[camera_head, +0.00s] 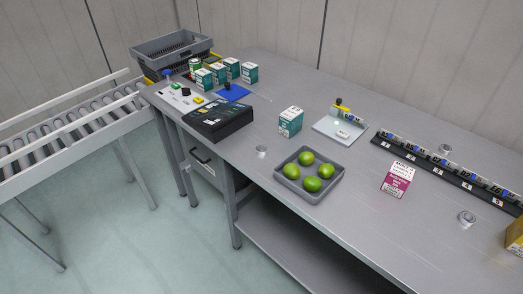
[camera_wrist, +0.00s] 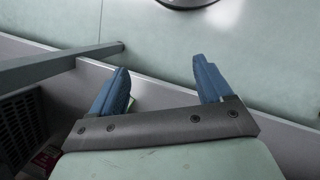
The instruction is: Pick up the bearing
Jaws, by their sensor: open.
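Three small silver ring-like parts, which look like bearings, lie on the grey workbench in the head view. One bearing (camera_head: 262,151) is near the front edge, left of the grey tray of green fruit. A second bearing (camera_head: 466,218) lies at the right, in front of the black strip. A third silver part (camera_head: 445,149) is behind that strip. My gripper (camera_wrist: 160,64) shows in the wrist view with its two blue fingers spread apart and nothing between them. It faces the pale green floor beside a grey edge. The head view does not show my gripper.
On the workbench (camera_head: 340,220) are a grey tray (camera_head: 278,178) of several green fruits, a purple-white box (camera_head: 397,180), a teal box (camera_head: 290,122), a black device (camera_head: 218,120) and a black rack strip (camera_head: 420,158). Grey crates (camera_head: 172,48) stand far left, beside a roller conveyor (camera_head: 70,130).

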